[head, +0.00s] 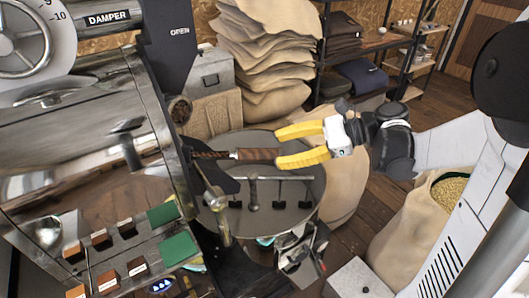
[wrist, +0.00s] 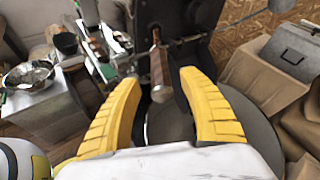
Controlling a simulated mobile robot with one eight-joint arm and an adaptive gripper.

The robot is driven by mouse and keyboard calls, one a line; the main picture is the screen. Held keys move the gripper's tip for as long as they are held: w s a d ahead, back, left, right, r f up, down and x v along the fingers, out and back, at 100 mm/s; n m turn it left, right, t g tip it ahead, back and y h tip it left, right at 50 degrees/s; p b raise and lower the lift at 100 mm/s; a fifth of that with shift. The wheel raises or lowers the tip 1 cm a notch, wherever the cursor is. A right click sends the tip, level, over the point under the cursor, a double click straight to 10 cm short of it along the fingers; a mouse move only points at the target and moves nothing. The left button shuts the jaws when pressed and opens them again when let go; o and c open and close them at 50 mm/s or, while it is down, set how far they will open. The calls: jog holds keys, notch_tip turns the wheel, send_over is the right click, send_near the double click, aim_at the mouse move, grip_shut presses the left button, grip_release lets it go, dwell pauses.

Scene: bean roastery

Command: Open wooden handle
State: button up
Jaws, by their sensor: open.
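The wooden handle (head: 256,155) is a brown cylinder on a metal rod that sticks out rightward from the side of the roasting machine, above the round cooling tray (head: 303,208). In the wrist view the handle (wrist: 159,70) points toward me, with its end between the yellow fingertips. My gripper (head: 279,147) is open and sits at the handle's free end. In the wrist view a gap shows on both sides between my gripper (wrist: 160,80) and the handle. In the head view the lower finger overlaps the handle's end; I cannot tell whether they touch.
The roasting machine (head: 85,140) fills the left side. Its labelled switch panel (head: 130,245) is below. A stack of sacks (head: 265,50) and a grey metal box (head: 211,70) stand behind. An open sack of beans (head: 415,230) stands right. A metal bowl (wrist: 28,75) shows at left.

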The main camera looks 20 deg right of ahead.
jog(key=v, duration=0.6)
jog(key=shift+d, duration=0.1)
dwell(0.6)
jog(key=c, duration=1)
jog(key=shift+d+r, duration=0.1)
jog(key=shift+r, duration=0.1)
grip_shut()
jog(key=s+d+r+m+g+h+p, duration=0.15)
jog(key=d+r+g+h+p, duration=0.35)
jog(key=p, duration=0.8)
jog(key=w+a+f+t+y+b, duration=0.1)
jog(key=w+a+f+t+b, duration=0.1)
jog(key=a+f, duration=0.6)
jog(key=shift+w+a+f+b, duration=0.35)
jog(key=shift+w+b, duration=0.3)
jog(key=shift+b, duration=0.25)
